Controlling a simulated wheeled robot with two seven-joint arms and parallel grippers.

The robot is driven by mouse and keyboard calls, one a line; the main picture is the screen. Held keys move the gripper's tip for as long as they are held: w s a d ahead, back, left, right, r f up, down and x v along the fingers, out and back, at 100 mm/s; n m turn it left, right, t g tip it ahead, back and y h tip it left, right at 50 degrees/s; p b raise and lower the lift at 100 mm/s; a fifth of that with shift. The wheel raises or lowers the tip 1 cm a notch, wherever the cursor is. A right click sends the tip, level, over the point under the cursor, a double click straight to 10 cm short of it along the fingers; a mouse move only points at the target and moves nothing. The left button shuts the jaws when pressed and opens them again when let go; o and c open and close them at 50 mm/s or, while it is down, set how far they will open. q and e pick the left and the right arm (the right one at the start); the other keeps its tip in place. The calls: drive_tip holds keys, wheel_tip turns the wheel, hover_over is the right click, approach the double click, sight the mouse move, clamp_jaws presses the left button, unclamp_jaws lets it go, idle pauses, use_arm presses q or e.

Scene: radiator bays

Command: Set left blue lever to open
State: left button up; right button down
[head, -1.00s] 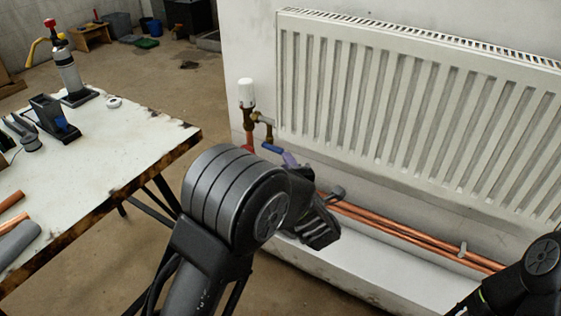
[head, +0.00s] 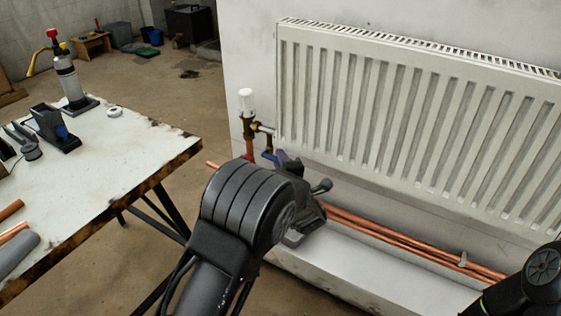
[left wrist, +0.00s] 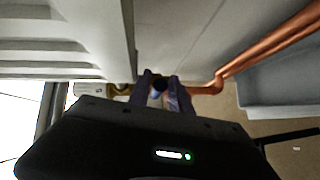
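The blue lever (head: 268,156) sits on the pipework below the white valve cap (head: 247,103), at the lower left corner of the radiator. My left gripper (head: 286,160) is right at the lever, and its fingers partly cover it in the head view. In the left wrist view, the two purple-grey fingers of my left gripper (left wrist: 160,88) are apart, one on each side of the blue lever (left wrist: 155,99). Gaps seem to show beside the lever, so the fingers look open around it. My right gripper is outside the views; only part of that arm shows.
The white radiator (head: 410,120) fills the right side above a ledge. Copper pipes (head: 400,239) run along the wall below it, close to my left gripper. A worn white table (head: 120,165) with tools and pipe pieces stands at the left. Open floor lies behind.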

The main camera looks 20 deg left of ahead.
use_arm(q)
clamp_jaws()
idle(1.5)
